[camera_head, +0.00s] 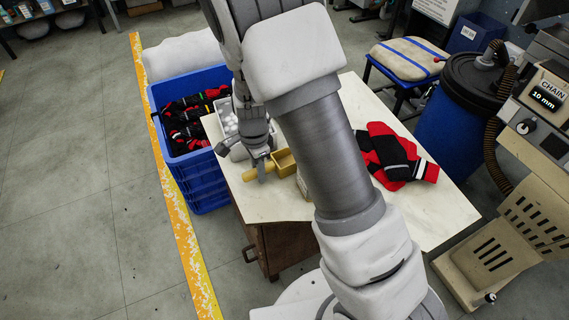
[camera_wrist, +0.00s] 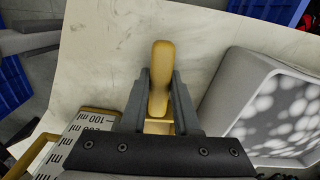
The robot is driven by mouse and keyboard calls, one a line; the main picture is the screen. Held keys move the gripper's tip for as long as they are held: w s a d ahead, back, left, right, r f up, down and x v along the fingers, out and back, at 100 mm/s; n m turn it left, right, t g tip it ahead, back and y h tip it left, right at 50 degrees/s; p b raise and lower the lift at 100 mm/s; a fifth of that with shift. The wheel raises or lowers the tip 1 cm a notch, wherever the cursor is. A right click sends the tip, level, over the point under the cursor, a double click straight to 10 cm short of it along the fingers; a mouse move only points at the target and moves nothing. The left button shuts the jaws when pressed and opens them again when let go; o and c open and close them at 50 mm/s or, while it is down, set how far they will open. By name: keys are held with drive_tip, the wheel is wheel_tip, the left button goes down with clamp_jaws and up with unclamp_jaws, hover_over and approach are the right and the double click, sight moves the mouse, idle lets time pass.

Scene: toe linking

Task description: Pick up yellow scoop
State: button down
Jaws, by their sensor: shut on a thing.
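The yellow scoop (camera_head: 285,160) is at the left part of the white table, in the head view. Its box-shaped end is right of my gripper (camera_head: 261,168) and its rounded handle sticks out to the left. In the wrist view the handle (camera_wrist: 161,72) runs between the two fingers of my gripper (camera_wrist: 161,98), which are shut on it. The scoop's box end is mostly hidden behind the gripper there. I cannot tell whether the scoop touches the table top.
A pale bin of white round pieces (camera_wrist: 275,108) stands close beside my gripper. A blue crate of dark and red textiles (camera_head: 189,177) adjoins the table (camera_head: 440,212).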

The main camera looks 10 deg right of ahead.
wheel_tip(320, 180, up, 10)
drive_tip(key=p, duration=0.4)
idle(0.5)
drive_tip(key=c, duration=1.3)
unclamp_jaws()
clamp_jaws()
